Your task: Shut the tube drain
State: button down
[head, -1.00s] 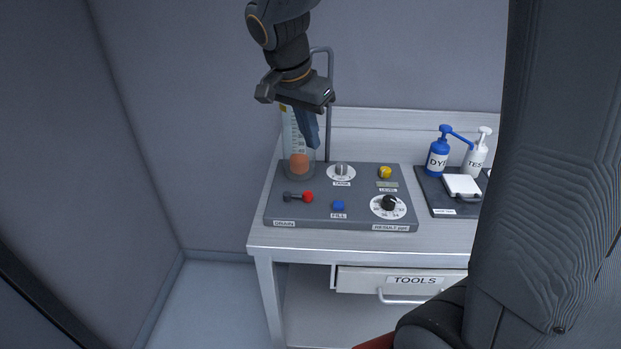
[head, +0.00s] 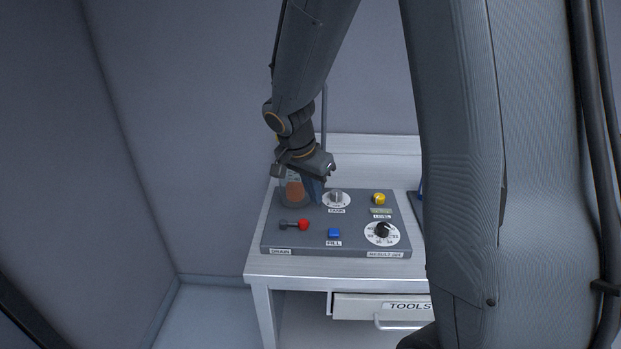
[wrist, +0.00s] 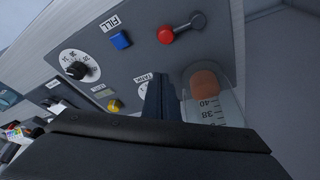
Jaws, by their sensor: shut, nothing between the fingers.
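The drain lever (head: 294,224), a dark bar with a red knob, lies on the grey panel (head: 290,240) above the DRAIN label, its knob to the right. In the wrist view its red knob (wrist: 166,35) is at the upper middle. The clear tube (head: 284,190) with an orange-brown ball (head: 296,191) stands at the panel's back left, partly hidden by my wrist. In the wrist view the ball (wrist: 205,84) is near the 40 mark. My gripper (head: 317,200) is shut and empty, pointing down between the tube and the TANK knob, behind the lever and apart from it.
The panel also holds the TANK knob (head: 336,197), a yellow LEVEL button (head: 379,198), a blue FILL button (head: 334,232) and a black result dial (head: 382,231). A TOOLS drawer (head: 385,306) is below. My arm hides the right side.

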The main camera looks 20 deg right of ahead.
aim_at(303, 224)
jog(key=shift+s+a+f+p, duration=0.25)
jog(key=shift+s+a+f, duration=0.1)
jog(key=shift+a, duration=0.1)
jog(key=shift+s+a+f+p, duration=0.2)
jog(key=shift+s+a+f, duration=0.1)
jog(key=shift+a, duration=0.15)
jog(key=shift+s+a+f, duration=0.25)
jog(key=shift+a+f, duration=0.25)
